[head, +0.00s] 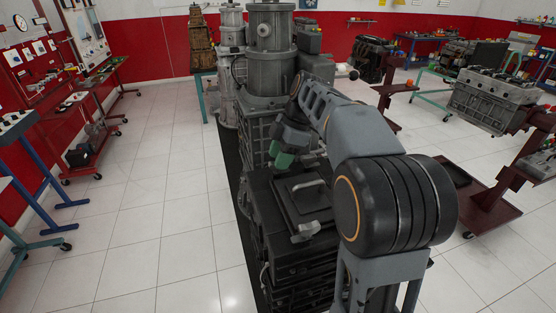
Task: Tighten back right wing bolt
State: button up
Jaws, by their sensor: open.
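A dark square hatch cover (303,192) with a grey bar handle (307,186) lies on top of a black machine block (290,258) below my arm. A light grey metal fitting (306,231) sits at the cover's near edge; I cannot tell if it is a wing bolt. No back right wing bolt can be made out; my arm covers part of the area to the right. My gripper (283,158), with green fingertips, points down near the far left corner of the cover. It is open, and nothing shows between its fingers.
A tall grey cylindrical machine (268,50) stands just beyond the block. An engine on a red stand (493,100) is at the right. Wheeled benches (95,95) line the left wall. The tiled floor (155,200) left of the block is clear.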

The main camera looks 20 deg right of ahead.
jog(key=shift+a+f, duration=0.25)
jog(key=shift+f, duration=0.4)
grip_shut()
